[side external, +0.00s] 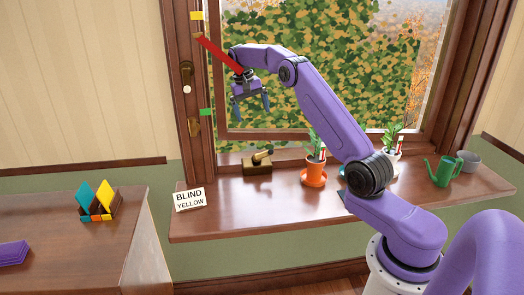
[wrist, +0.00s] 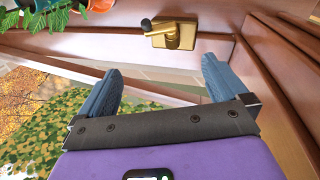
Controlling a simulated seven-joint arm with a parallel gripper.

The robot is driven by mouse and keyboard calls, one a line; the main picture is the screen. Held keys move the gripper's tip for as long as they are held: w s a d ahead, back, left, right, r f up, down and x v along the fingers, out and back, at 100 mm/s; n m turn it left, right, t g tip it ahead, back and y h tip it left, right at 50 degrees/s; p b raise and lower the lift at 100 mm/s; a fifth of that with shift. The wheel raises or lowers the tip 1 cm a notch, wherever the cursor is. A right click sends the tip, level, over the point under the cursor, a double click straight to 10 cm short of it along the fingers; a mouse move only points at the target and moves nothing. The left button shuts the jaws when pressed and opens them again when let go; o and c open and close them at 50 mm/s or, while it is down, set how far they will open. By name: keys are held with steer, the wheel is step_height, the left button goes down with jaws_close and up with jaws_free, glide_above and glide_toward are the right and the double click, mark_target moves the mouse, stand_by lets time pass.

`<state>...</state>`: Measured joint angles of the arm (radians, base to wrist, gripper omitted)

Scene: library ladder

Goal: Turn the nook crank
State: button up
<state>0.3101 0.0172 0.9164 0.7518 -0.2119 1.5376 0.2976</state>
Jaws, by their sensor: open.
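A small brass crank (side external: 258,163) sits on the wooden window sill, below the window; its handle sticks up. In the wrist view, it shows as a brass base (wrist: 176,38) with a dark-ended handle (wrist: 147,25), at the top of the picture. My gripper (side external: 251,108) is open and empty, fingers pointing down, in front of the window and above the crank. In the wrist view my two fingers (wrist: 160,72) are wide apart, with the crank beyond them and not between them. Nothing touches the crank.
A card (side external: 189,199) reading "BLIND YELLOW" stands on the sill's left end. A red bar (side external: 218,53) slants near my wrist; yellow (side external: 196,16) and green (side external: 206,112) tags mark the frame. An orange pot (side external: 314,176) and green watering can (side external: 443,170) stand right of the crank.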

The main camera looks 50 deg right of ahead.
mark_target(264, 153)
steer(key=x, duration=1.7)
steer(key=shift+a+f, duration=0.1)
steer(key=shift+f, duration=0.05)
steer(key=c, duration=1)
steer(key=shift+o, duration=0.3)
steer(key=shift+s+f+m+t+y, duration=0.2)
steer(key=shift+s+m+t+y, duration=0.15)
steer(key=shift+m+t+y, duration=0.55)
steer(key=o, duration=0.9)
steer(key=shift+o, duration=0.2)
step_height(264, 153, up, 17)
steer(key=shift+r, duration=0.25)
steer(key=shift+s, duration=0.1)
